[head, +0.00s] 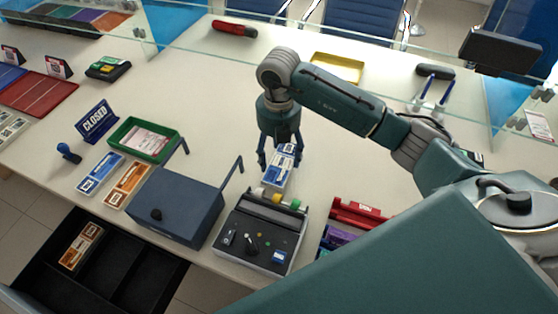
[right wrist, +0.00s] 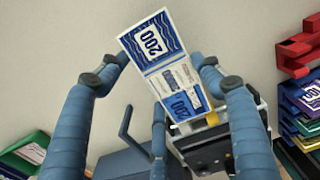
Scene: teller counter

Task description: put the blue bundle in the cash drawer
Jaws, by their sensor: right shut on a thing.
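My right gripper (head: 279,160) points down over the counter behind the counting machine. It is shut on a blue bundle (head: 280,172). In the right wrist view the same blue bundle (right wrist: 166,62), marked 200, shows between the fingers (right wrist: 163,75). Another blue bundle (head: 100,173) lies flat on the counter at left, beside an orange bundle (head: 128,184). The black cash drawer (head: 130,258) is open at lower left, below the counter edge. An orange bundle (head: 82,246) lies in its left compartment; the visible compartment to the right looks empty. My left gripper is out of view.
A counting machine (head: 261,238) stands just in front of the held bundle. A dark blue box (head: 176,205) stands between it and the open drawer. A green tray (head: 142,140), a closed sign (head: 96,121) and a stamp (head: 67,152) are farther left. Glass panels cross the back.

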